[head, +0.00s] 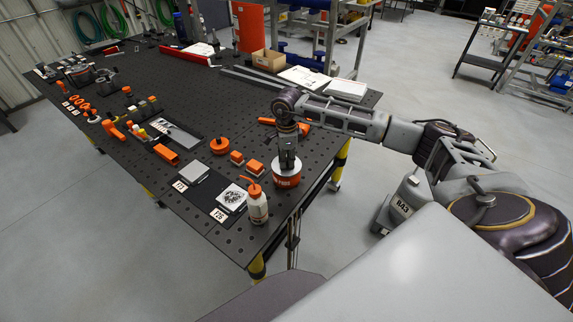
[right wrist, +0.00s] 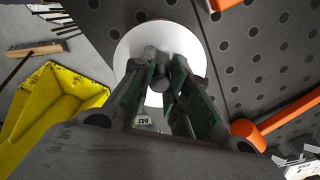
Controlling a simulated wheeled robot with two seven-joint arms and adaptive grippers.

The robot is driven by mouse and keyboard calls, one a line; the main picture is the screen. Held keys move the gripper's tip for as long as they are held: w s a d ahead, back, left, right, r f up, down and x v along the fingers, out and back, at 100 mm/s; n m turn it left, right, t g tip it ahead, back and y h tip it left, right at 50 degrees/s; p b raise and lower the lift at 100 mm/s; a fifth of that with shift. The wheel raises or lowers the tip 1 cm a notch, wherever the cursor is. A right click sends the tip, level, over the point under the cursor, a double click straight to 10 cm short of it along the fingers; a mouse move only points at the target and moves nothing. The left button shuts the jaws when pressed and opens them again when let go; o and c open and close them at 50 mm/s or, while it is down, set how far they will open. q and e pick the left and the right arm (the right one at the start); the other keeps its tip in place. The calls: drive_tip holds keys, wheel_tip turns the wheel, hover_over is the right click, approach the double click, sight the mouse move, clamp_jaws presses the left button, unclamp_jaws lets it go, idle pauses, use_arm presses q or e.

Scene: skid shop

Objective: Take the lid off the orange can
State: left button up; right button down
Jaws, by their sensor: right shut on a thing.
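The orange can (head: 287,182) stands upright near the right edge of the dark perforated table, with a white lid (head: 276,169) on top. My right gripper (head: 287,161) points down onto the middle of the lid. In the right wrist view the lid (right wrist: 130,46) is a white disc, and my right gripper's fingers (right wrist: 160,78) are shut on a grey knob at its middle. No gap shows between lid and can in the head view. The can's body is hidden under the lid in the wrist view. My left gripper is in no view.
A white bottle (head: 257,206) with an orange spout stands close to the can, at the front. Orange blocks (head: 255,167) and a round orange part (head: 219,146) lie to its left. A yellow object (right wrist: 48,105) shows below the table edge.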

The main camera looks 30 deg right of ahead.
idle(0.3)
drive_tip(key=shift+w+r, duration=0.15)
drive_tip(key=shift+r, duration=0.3)
wheel_tip(320, 180, up, 9)
drive_tip(key=shift+b, duration=1.05)
drive_tip(key=shift+f, duration=0.15)
